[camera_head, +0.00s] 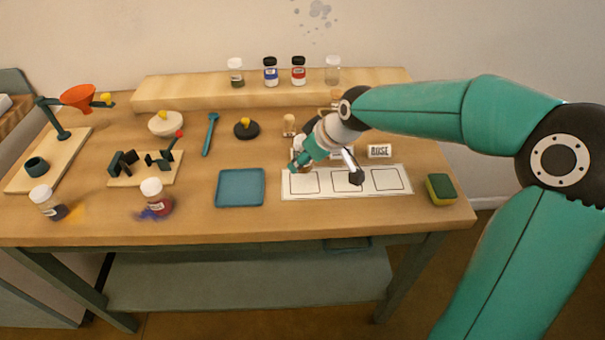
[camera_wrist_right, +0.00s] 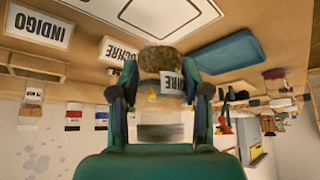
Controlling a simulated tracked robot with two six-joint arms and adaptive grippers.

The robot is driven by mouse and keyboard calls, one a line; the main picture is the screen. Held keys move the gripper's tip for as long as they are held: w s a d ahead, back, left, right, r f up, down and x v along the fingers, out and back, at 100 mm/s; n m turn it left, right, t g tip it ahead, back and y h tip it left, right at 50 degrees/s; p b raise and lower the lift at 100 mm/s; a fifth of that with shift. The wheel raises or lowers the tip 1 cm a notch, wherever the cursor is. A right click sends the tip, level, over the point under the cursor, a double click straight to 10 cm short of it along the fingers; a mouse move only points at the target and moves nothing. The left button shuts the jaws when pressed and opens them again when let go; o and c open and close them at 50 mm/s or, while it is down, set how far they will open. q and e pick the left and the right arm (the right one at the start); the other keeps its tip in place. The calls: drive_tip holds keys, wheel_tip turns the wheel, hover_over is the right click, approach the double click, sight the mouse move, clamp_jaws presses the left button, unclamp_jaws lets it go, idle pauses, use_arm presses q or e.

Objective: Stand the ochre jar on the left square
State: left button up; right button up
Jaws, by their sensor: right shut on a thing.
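My right gripper (camera_head: 303,163) is shut on the ochre jar (camera_wrist_right: 162,62), whose label partly shows between the fingers in the right wrist view. The white mat (camera_head: 284,195) lies on the table with three outlined squares. In the right wrist view the mat (camera_wrist_right: 205,28) lies beside the jar's brown end. My left gripper is not in view.
A blue tray (camera_head: 240,201) lies left of the mat, a sponge (camera_head: 441,189) to its right. Name cards, one of them (camera_head: 379,151), stand behind the mat. Several jars stand on the back shelf (camera_head: 190,92). Two jars (camera_head: 156,198) (camera_head: 48,204) stand front left beside spilt powder.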

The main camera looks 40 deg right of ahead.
sight(310, 168)
drive_tip(key=shift+f, duration=2.2)
drive_tip(key=shift+f+b, duration=0.15)
drive_tip(key=shift+b, duration=0.15)
drive_tip(key=o, duration=1.2)
drive_tip(key=shift+r, duration=0.3)
drive_tip(key=v, duration=1.1)
drive_tip(key=shift+s+r, duration=0.25)
drive_tip(key=shift+s, duration=0.05)
